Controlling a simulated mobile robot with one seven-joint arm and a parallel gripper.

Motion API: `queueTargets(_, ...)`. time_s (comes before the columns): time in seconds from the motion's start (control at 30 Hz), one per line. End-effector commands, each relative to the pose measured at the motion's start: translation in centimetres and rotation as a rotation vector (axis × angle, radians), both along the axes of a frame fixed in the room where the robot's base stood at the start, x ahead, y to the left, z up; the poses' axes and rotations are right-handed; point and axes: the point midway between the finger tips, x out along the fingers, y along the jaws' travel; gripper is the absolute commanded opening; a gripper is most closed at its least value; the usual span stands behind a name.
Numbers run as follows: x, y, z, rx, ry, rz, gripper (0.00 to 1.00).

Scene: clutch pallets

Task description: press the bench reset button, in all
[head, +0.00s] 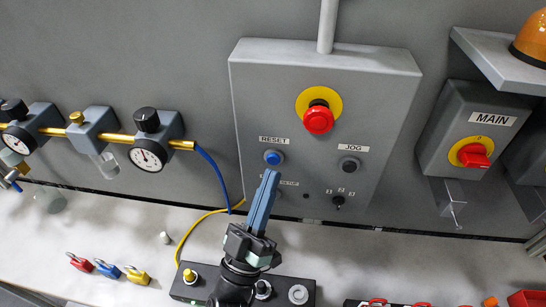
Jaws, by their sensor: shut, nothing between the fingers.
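The blue reset button (273,157) sits under the RESET label on the left of a grey control box (250,95) on the wall. My gripper (270,173) comes up from below with its two blue-grey fingers shut together and nothing between them. The fingertips are just below the button in the head view. I cannot tell whether they touch it. The fingers hide part of a label under the button.
A red emergency stop (318,119), a black JOG button (349,165) and a selector knob (338,200) are on the same box. Gauges (149,155) and a blue hose (215,172) are at left, a red MAIN switch (475,155) at right. Padlocks (107,268) lie on the bench.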

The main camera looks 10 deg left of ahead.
Motion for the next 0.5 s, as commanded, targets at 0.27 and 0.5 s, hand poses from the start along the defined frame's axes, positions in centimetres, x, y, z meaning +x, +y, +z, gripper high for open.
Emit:
queueTargets(0.27,-2.9,0.0,0.2,-0.002,0.001,0.001,0.0)
queueTargets(0.5,-4.4,0.0,0.1,0.001,0.0,0.001,0.0)
